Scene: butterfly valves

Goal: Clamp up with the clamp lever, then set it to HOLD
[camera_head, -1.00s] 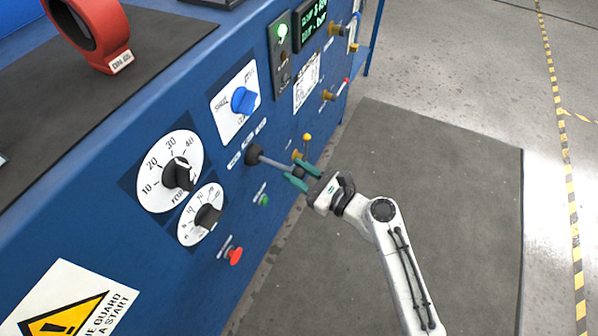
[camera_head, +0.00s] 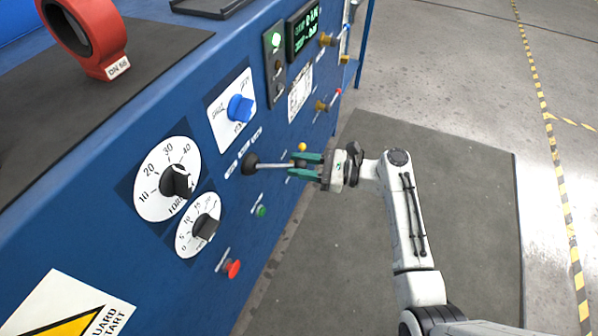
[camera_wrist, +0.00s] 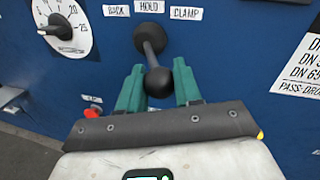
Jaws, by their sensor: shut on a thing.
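The clamp lever (camera_head: 275,165) is a grey rod with a dark round boot at the blue panel. In the wrist view its black ball knob (camera_wrist: 158,82) sits between my green fingers. My gripper (camera_head: 294,165) is shut on the knob end. The lever's root lies just below the HOLD label (camera_wrist: 149,6), with BACK (camera_wrist: 116,11) to its left and CLAMP (camera_wrist: 186,13) to its right. The rod sticks out towards the wrist camera, almost straight under HOLD, leaning only slightly to the right. The green display (camera_head: 303,28) has text too small to read surely.
A blue selector knob (camera_head: 240,108) and two black dial knobs (camera_head: 176,182) (camera_head: 205,227) are on the panel. A green button (camera_head: 261,211) and red button (camera_head: 232,268) sit below the lever. A yellow-tipped small lever (camera_head: 301,147) is close behind my fingers. Floor at right is clear.

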